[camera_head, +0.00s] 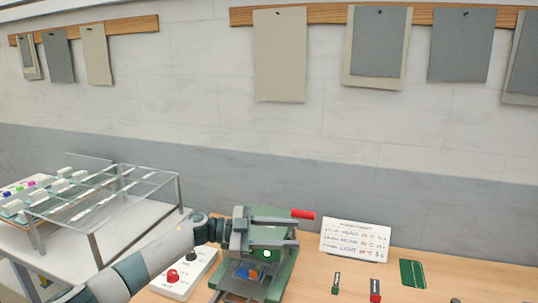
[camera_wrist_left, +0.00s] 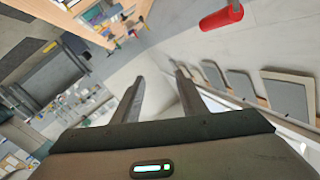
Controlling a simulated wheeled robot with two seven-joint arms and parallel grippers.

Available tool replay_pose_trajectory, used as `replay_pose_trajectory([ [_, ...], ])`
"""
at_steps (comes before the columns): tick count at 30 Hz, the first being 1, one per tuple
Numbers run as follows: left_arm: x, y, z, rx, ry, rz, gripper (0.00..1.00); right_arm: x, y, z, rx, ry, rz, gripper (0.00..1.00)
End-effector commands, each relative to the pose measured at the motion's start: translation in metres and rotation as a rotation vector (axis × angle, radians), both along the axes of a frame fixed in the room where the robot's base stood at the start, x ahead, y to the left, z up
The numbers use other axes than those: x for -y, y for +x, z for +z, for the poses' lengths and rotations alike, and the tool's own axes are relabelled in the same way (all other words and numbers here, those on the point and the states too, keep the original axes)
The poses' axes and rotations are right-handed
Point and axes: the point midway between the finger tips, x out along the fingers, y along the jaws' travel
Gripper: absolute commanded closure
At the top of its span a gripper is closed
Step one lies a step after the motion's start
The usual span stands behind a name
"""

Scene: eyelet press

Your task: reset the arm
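My left arm comes in from the lower left of the head view. My left gripper (camera_head: 296,232) is in front of the green press (camera_head: 284,277), its fingers pointing right and covering part of the press. In the left wrist view the two fingers of the gripper (camera_wrist_left: 160,77) stand apart with nothing between them. The press's red handle (camera_head: 303,214) sticks out just beyond the fingers; it also shows at the top of the left wrist view (camera_wrist_left: 222,17). My right gripper is in neither view.
A white control box (camera_head: 183,277) with a red button stands left of the press. A sign (camera_head: 355,240), small green and red items, and a green card (camera_head: 412,273) are to the right. A clear-topped rack (camera_head: 95,238) stands at left. Sheets hang on the wall.

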Motion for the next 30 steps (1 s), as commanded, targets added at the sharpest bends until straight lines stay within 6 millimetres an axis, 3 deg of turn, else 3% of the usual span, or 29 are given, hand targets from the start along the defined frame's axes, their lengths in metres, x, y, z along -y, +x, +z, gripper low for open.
replay_pose_trajectory([
  [3, 0.022, -0.009, -0.014, -0.003, -0.118, 0.097, 0.61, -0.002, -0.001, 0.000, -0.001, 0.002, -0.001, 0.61],
  [6, 0.033, -0.012, -0.021, -0.011, -0.212, 0.210, 0.61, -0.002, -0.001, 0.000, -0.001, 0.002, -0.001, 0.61],
  [13, 0.026, -0.018, -0.045, -0.077, -0.350, 0.512, 0.61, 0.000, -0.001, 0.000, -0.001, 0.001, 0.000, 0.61],
  [17, 0.006, -0.023, -0.068, -0.142, -0.377, 0.695, 0.61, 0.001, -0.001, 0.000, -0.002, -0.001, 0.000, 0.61],
  [23, -0.039, -0.044, -0.117, -0.272, -0.344, 0.972, 0.61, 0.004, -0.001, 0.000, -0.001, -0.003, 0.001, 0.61],
  [30, -0.106, -0.100, -0.193, -0.472, -0.187, 1.260, 0.61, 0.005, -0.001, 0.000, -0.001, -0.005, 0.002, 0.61],
])
